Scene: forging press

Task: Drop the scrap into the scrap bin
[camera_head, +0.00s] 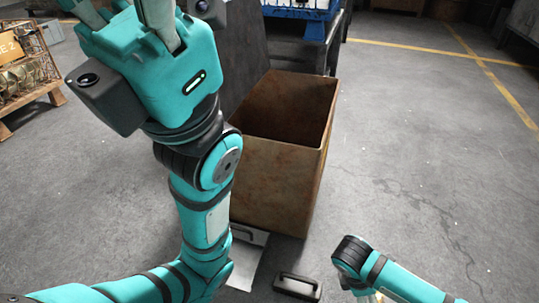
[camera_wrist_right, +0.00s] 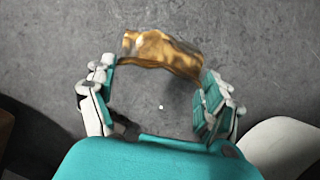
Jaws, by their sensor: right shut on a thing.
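The scrap bin is a tall, open, rusty brown box (camera_head: 270,182) on the floor in the middle of the head view. Its inside is dark and its bottom cannot be seen. The scrap (camera_wrist_right: 163,52) is a shiny golden-brown, crumpled piece in the right wrist view. My right gripper (camera_wrist_right: 160,78) is shut on it, with one finger at each end of the piece. In the head view my right arm is low at the right, in front of the bin, and its fingers are not visible. My left gripper (camera_head: 125,12) is raised left of the bin, fingers apart and cut by the frame's top.
A wooden crate with metal parts (camera_head: 30,75) stands at the far left. A blue-framed rack (camera_head: 300,12) is behind the bin. A black handle-like part (camera_head: 298,287) is in front of the bin. The floor right of the bin is clear, with yellow lines.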

